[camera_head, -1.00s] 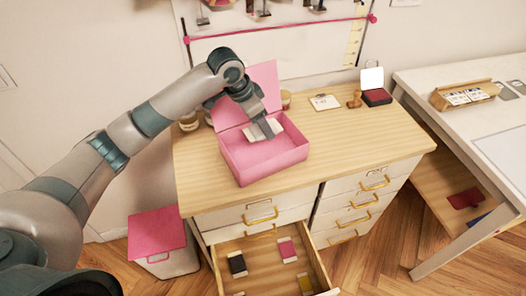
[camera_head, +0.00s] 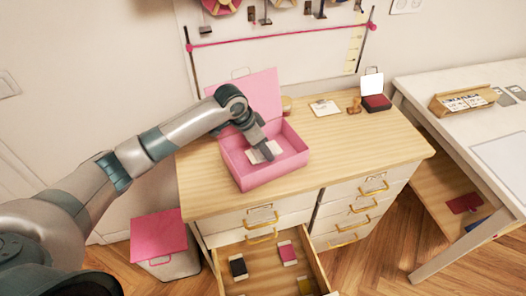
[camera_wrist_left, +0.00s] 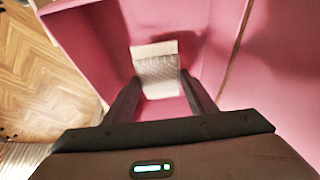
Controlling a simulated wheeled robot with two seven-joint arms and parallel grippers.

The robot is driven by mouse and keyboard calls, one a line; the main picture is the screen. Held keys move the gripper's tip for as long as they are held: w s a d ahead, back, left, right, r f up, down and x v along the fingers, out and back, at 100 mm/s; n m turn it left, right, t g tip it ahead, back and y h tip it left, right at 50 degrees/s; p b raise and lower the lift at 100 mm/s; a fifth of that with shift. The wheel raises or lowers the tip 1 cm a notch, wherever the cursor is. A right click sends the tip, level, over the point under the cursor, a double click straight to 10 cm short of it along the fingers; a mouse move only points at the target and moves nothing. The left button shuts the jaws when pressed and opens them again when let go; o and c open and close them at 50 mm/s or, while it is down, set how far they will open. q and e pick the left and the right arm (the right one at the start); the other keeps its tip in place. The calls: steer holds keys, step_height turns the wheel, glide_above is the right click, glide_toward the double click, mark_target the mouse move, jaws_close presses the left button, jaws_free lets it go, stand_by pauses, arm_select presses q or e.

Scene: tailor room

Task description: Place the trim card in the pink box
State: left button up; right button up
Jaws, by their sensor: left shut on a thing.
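The pink box (camera_head: 265,180) stands open on the wooden cabinet top, its lid (camera_head: 258,92) raised at the back. My left gripper (camera_head: 263,153) reaches down into the box and is shut on a trim card (camera_head: 270,148). The card is pale, with a grey textured band. In the left wrist view the trim card (camera_wrist_left: 157,67) sits between the fingertips of my left gripper (camera_wrist_left: 158,82), over the pink inside of the box (camera_wrist_left: 85,45). I cannot tell whether the card touches the box floor. My right gripper is not in view.
An open drawer (camera_head: 262,262) below holds several cards, including a black one (camera_head: 238,267) and a pink one (camera_head: 287,253). A stamp (camera_head: 355,104) and an ink pad (camera_head: 376,102) stand right of the box.

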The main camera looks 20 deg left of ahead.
arm_select(q)
steer(key=shift+f+p, duration=0.35)
steer(key=shift+f, duration=1.05)
steer(key=shift+s+f, duration=0.15)
steer(key=shift+f, duration=0.25)
